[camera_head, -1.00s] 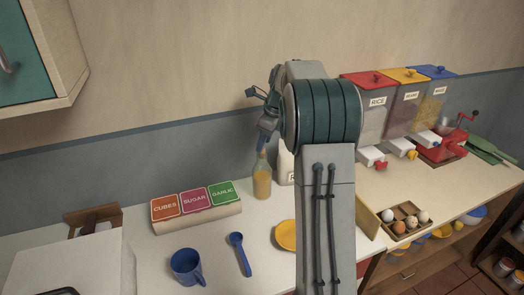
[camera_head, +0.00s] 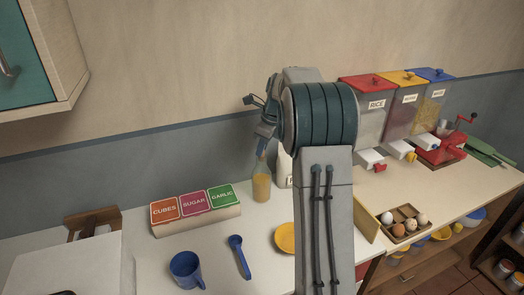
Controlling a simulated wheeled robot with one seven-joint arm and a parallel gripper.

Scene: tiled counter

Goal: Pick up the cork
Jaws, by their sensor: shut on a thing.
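A clear glass bottle with yellowish contents (camera_head: 261,187) stands upright on the counter near the wall, just left of my arm. My gripper (camera_head: 263,148) is directly above it, fingers pointing down at the top of the bottle's neck. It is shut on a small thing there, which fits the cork. The cork itself is hidden by the fingers or too small to make out. I cannot tell whether it is still seated in the neck.
A box labelled cubes, sugar and garlic (camera_head: 195,211) stands left of the bottle. A blue mug (camera_head: 186,269), a blue spoon (camera_head: 239,255) and a yellow dish (camera_head: 285,237) lie in front. A white container (camera_head: 285,168) stands close behind my arm. Dispensers (camera_head: 368,107) are to the right.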

